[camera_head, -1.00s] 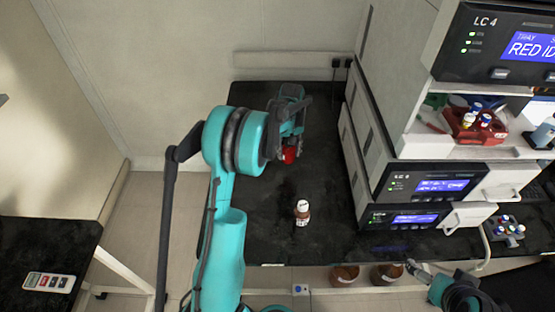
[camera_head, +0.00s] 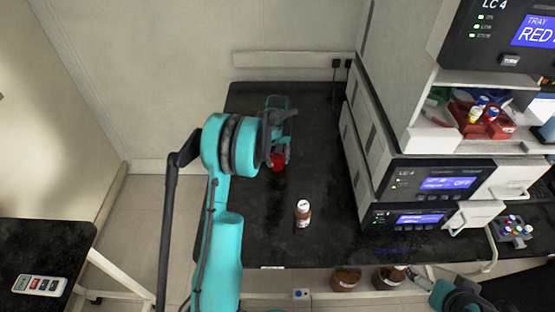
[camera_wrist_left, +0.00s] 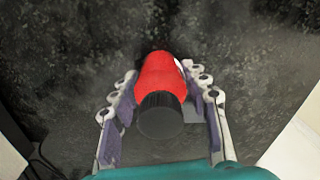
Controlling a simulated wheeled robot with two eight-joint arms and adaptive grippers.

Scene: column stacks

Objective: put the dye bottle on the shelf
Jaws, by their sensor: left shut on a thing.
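The dye bottle (camera_wrist_left: 161,75) is red with a black cap and lies between the fingers of my left gripper (camera_wrist_left: 163,98) in the left wrist view. In the head view the red bottle (camera_head: 277,162) shows below my left gripper (camera_head: 276,155), over the black bench, partly hidden by the fingers. My left gripper is shut on it. The shelf (camera_head: 480,79) is in the white instrument stack at the right, with a red rack of small vials on it. Part of my right arm shows at the bottom right; I cannot make out its jaws clearly.
Two brown jars (camera_head: 345,278) stand below the bench's front edge. Instrument boxes with lit displays (camera_head: 428,180) line the right side.

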